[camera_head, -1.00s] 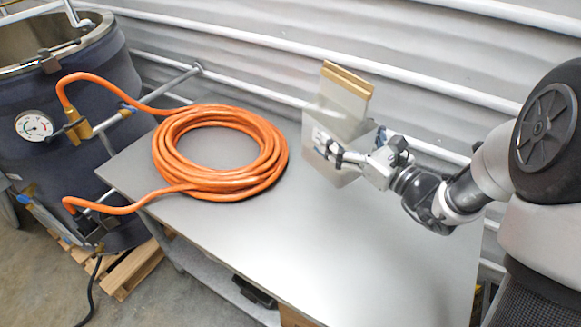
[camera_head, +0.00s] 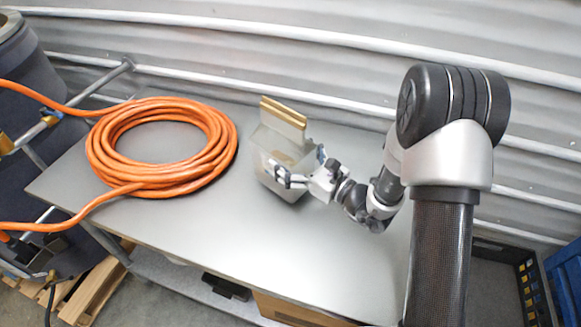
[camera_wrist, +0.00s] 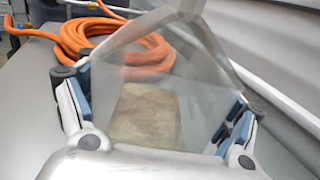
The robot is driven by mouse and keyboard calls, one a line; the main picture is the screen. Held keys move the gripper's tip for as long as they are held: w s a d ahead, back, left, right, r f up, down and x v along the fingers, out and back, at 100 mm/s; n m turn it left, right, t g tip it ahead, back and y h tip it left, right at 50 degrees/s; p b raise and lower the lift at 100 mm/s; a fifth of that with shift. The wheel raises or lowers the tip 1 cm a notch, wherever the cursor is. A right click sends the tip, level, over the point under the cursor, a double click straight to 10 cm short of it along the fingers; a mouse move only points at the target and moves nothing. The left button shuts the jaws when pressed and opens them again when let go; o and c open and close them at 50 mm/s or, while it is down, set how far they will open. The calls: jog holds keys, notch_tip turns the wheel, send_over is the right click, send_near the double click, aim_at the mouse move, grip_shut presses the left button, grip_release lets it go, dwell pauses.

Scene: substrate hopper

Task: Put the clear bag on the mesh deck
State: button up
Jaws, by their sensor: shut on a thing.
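The clear bag (camera_head: 277,151) is a see-through pouch with a gold-tan strip along its top edge. It stands roughly upright over the metal tabletop, right of the orange hose. My gripper (camera_head: 288,180) is shut on its body from the right. In the wrist view the bag (camera_wrist: 150,75) spans the space between my two fingers (camera_wrist: 152,118), with a brownish patch showing through it. I cannot tell whether its bottom touches the tabletop. I cannot make out a mesh deck in either view.
A coiled orange hose (camera_head: 215,165) lies on the left of the metal table (camera_head: 230,245). The table's front middle is bare. A ribbed wall (camera_head: 300,50) runs behind. A dark vessel (camera_head: 20,110) stands left; a black crate (camera_head: 530,285) is at lower right.

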jog(key=shift+f+b, duration=0.4)
jog(key=shift+f, duration=1.1)
jog(key=shift+f, duration=0.1)
jog(key=shift+f, duration=0.15)
jog(key=o, duration=1.3)
